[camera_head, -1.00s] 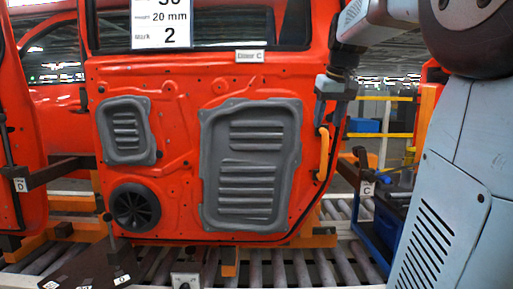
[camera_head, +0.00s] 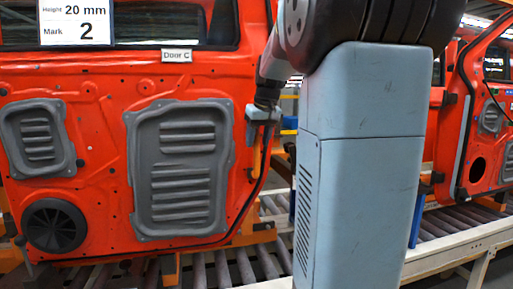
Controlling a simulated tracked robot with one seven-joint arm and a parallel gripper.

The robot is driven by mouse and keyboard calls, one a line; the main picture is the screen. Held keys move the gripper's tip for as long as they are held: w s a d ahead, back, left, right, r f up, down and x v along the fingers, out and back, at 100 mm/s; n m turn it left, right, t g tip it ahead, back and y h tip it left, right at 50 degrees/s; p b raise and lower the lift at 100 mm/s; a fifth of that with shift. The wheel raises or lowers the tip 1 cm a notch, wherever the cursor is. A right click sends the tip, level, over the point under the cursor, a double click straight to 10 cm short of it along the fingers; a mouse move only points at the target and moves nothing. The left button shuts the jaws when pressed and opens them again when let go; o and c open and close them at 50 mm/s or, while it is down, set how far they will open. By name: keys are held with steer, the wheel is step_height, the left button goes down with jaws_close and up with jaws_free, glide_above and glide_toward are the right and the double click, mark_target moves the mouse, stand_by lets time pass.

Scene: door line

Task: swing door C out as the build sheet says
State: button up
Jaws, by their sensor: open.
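Door C (camera_head: 100,105), a red door with dark grey panels and a round black speaker, fills the left of the view. Its label (camera_head: 176,56) reads "Door C". A white sheet (camera_head: 76,22) at the upper left reads height 20 mm and mark 2; its top is cut off. A yellow-orange handle (camera_head: 256,160) stands upright at the door's right edge. My gripper (camera_head: 256,135) points down in front of that edge, at the upper end of the handle. It is open; I cannot tell whether the handle lies between its fingers.
My grey column and arm hide the middle right. A roller conveyor (camera_head: 232,268) runs below the door and on to the right. Another red door (camera_head: 487,125) stands open at the far right. A blue post (camera_head: 417,220) shows beside my column.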

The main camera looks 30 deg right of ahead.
steer(key=shift+x, duration=1.55)
steer(key=shift+c, duration=0.3)
jaws_close()
